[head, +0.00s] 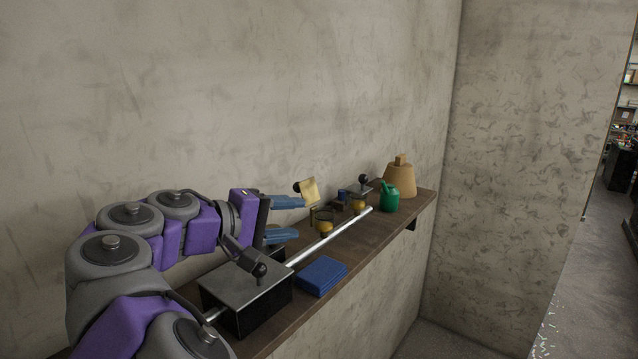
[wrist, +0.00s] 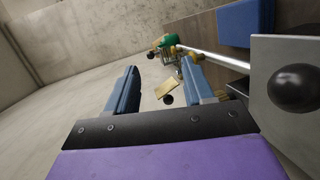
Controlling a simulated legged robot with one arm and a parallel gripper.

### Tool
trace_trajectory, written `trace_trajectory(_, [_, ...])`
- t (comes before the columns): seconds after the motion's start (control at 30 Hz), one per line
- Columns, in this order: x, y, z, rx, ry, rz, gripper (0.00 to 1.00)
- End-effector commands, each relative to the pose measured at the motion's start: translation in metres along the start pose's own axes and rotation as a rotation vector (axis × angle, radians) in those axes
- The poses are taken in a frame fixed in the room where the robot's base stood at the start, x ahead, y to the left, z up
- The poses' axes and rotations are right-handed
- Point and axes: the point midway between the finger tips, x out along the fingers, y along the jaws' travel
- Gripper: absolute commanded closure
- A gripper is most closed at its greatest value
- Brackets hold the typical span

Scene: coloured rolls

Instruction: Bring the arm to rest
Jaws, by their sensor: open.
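My gripper (head: 286,219) reaches over the left part of a narrow wall shelf, at the end of my purple and grey arm. Its two blue fingers are apart with nothing held between them; the wrist view also shows the open gripper (wrist: 160,88). A small yellow piece with a dark ball (head: 308,190) shows just past the fingertips in the head view. In the wrist view the yellow piece (wrist: 167,87) appears between the fingers, beyond them; I cannot tell its exact distance.
The brown shelf (head: 372,236) runs along a concrete wall. Open floor lies at the right.

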Motion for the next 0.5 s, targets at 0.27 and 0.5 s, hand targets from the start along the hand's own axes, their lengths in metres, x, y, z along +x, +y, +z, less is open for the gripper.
trace_trajectory(0.27, [0.05, 0.012, 0.06, 0.038, -0.121, -0.086, 0.48])
trace_trajectory(0.5, [0.107, 0.001, 0.148, 0.101, -0.284, -0.256, 0.48])
